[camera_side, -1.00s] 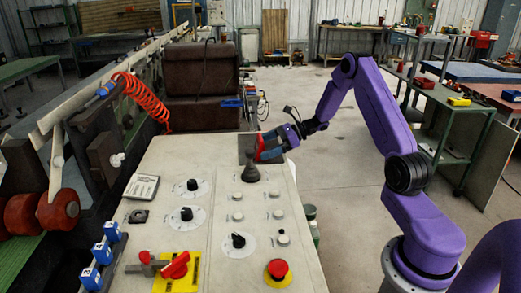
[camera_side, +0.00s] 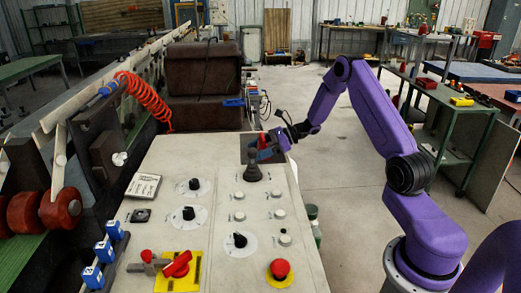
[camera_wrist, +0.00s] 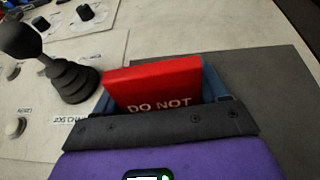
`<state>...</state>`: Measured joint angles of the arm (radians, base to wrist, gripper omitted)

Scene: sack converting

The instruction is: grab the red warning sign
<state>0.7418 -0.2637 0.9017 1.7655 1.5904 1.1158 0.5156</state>
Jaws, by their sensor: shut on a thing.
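The red warning sign (camera_wrist: 155,82) shows white lettering reading "DO NOT" in the wrist view; its lower part is hidden by my gripper's body. In the side view the sign (camera_side: 263,141) is a small red patch at the far end of the control panel, beside the black joystick. My gripper (camera_wrist: 158,92) is shut on the sign, with a blue finger at each side of it. In the side view my gripper (camera_side: 267,147) is over the dark grey pad at the panel's far right corner.
The black joystick (camera_side: 253,165) stands upright close to the left of my gripper. The dark grey pad (camera_wrist: 275,105) lies under and right of the sign. Several knobs and buttons, including a red emergency button (camera_side: 280,269), cover the nearer panel (camera_side: 225,280).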

